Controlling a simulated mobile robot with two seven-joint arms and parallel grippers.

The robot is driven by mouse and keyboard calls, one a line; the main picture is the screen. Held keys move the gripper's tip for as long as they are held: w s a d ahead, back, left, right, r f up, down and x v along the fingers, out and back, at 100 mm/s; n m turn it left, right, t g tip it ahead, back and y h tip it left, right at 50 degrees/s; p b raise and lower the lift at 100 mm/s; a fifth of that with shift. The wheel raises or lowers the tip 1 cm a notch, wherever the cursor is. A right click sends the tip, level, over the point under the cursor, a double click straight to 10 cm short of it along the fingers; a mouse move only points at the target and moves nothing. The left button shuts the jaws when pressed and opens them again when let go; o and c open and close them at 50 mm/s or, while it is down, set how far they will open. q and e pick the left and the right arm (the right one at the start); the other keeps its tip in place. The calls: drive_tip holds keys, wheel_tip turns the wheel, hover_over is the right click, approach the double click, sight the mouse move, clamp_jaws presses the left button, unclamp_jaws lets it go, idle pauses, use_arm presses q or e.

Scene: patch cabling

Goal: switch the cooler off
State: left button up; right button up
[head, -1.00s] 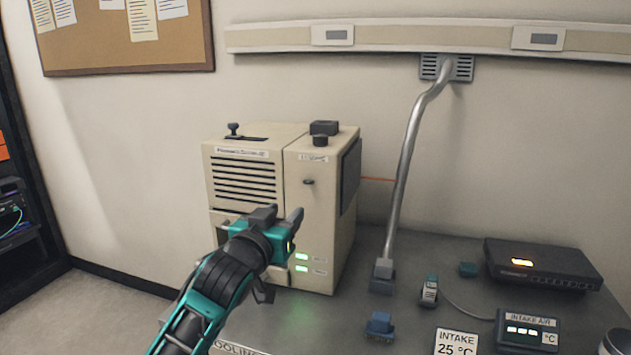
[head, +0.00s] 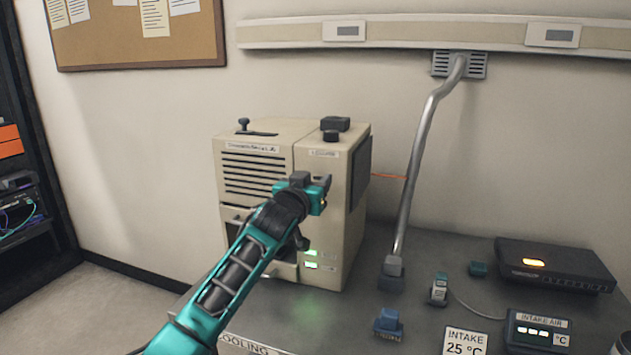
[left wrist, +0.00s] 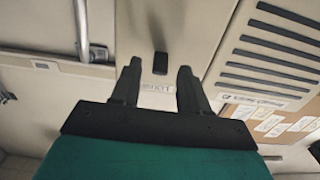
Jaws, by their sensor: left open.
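The cooler (head: 345,215) is a beige box on the bench, with a vented left part and a plain right part. Two green lights (head: 311,259) glow low on its front. In the left wrist view a small black switch (left wrist: 160,63) stands out from the front panel beside a label. My left gripper (head: 313,182) is in front of the upper right panel and hides the switch in the head view. Its jaws (left wrist: 158,72) are open, with the switch seen in the gap between the fingers. I cannot tell whether they touch it. My right gripper is not in view.
Blue connectors (head: 388,323), a black network box (head: 555,267) and an intake display (head: 537,330) are on the bench.

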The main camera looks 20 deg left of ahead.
use_arm(q)
drive_tip(key=shift+w, duration=0.55)
clamp_jaws()
